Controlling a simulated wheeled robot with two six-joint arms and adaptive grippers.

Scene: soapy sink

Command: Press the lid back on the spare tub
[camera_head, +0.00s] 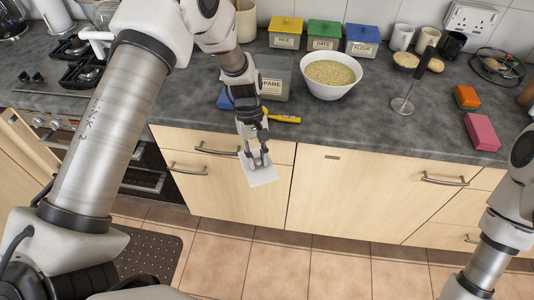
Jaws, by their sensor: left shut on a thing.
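The spare tub (274,84), a grey see-through box with a "SPARE" label, stands on the counter left of the white bowl. Its top is partly behind my left arm. My left gripper (258,162) hangs in front of the counter edge, below and in front of the tub, pointing down. It is shut on a thin, pale square piece (263,175), which may be the lid. The piece is tilted, over the drawer front in the picture and apart from the tub. My right gripper is out of view; only part of my right arm shows at the right edge.
A blue item (225,101) and a yellow-handled tool (284,117) lie near the tub. The white bowl (331,87) of grain stands close on its right. Lidded yellow (286,25), green (325,29) and blue (362,34) tubs stand behind.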

